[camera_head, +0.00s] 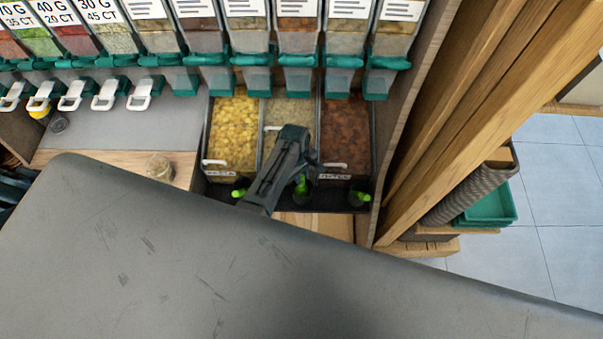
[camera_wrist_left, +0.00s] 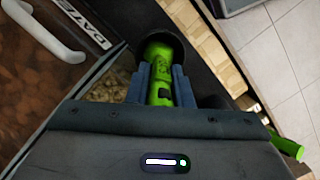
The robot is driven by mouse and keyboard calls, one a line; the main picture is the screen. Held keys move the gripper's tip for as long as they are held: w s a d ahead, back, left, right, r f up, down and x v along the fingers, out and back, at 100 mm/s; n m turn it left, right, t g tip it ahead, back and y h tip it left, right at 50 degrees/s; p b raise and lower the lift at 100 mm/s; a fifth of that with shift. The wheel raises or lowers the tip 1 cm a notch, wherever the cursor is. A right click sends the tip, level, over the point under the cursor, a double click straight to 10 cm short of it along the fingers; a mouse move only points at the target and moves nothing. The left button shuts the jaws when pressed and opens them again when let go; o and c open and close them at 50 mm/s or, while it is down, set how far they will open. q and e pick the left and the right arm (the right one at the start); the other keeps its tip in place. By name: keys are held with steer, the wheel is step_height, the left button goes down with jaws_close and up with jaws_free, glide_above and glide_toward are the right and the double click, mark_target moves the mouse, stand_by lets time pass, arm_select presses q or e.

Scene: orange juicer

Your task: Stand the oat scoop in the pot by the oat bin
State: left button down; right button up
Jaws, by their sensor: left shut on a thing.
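The oat scoop (camera_head: 300,188) has a bright green handle. My left gripper (camera_wrist_left: 160,88) is shut on this handle, which also shows between the fingers in the left wrist view (camera_wrist_left: 158,62). The far end of the green handle is at a dark round pot opening (camera_wrist_left: 172,38); how deep it sits is hidden. The oat bin (camera_head: 290,108), with pale flakes, is the middle of three bins behind my gripper. My left arm covers part of its front. My right gripper is out of view.
A bin of yellow chips (camera_head: 233,115) is left and a date bin (camera_head: 346,130) right. Other green handles stand at the dark front rail, left (camera_head: 239,191) and right (camera_head: 360,198). A jar (camera_head: 160,167) stands on the wooden counter. A wooden post (camera_head: 480,120) bounds the right.

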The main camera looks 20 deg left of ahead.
arm_select(q)
steer(key=shift+f, duration=0.3)
steer(key=shift+c, duration=2.1)
jaws_free()
step_height(320, 180, up, 5)
steer(key=p, duration=0.5)
steer(key=shift+f, duration=0.1)
steer(key=shift+r, duration=1.1)
